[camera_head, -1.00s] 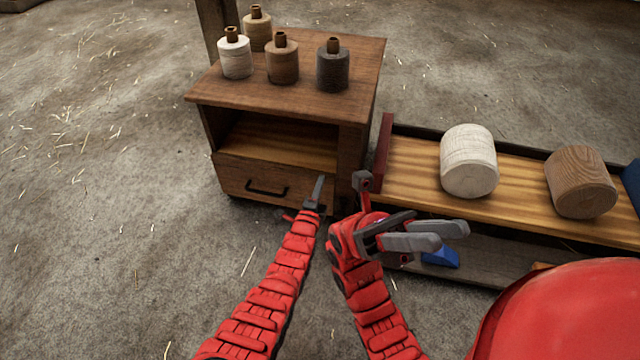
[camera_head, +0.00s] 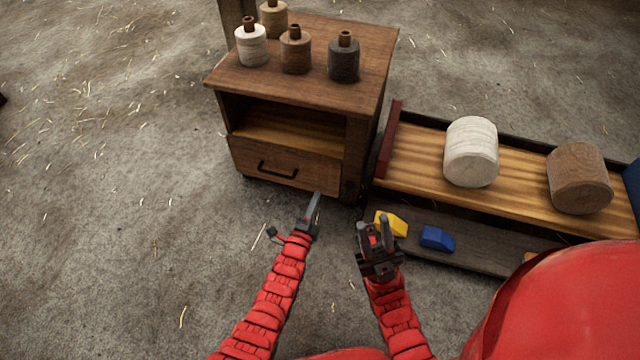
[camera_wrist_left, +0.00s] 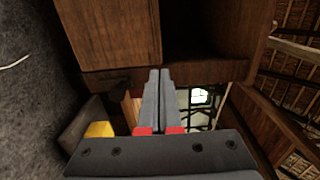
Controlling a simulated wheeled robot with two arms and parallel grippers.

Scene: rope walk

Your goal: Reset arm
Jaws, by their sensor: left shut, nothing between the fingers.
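My left gripper (camera_head: 314,208) is shut and empty, just in front of the wooden cabinet (camera_head: 345,150), low near its closed drawer (camera_head: 280,165). In the left wrist view its two fingers (camera_wrist_left: 158,98) lie side by side, pointing at the cabinet's underside. My right gripper (camera_head: 374,228) is to the right of it, above the floor by the lower shelf. Its two fingers stand apart with nothing seen between them, so it looks open.
Several thread spools, one white (camera_head: 251,45), stand on the cabinet. A wooden bench (camera_head: 415,160) at right carries a white roll (camera_head: 471,152) and a brown roll (camera_head: 578,178). Yellow (camera_head: 392,223) and blue (camera_head: 437,238) blocks lie on its lower shelf. The floor at left is clear.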

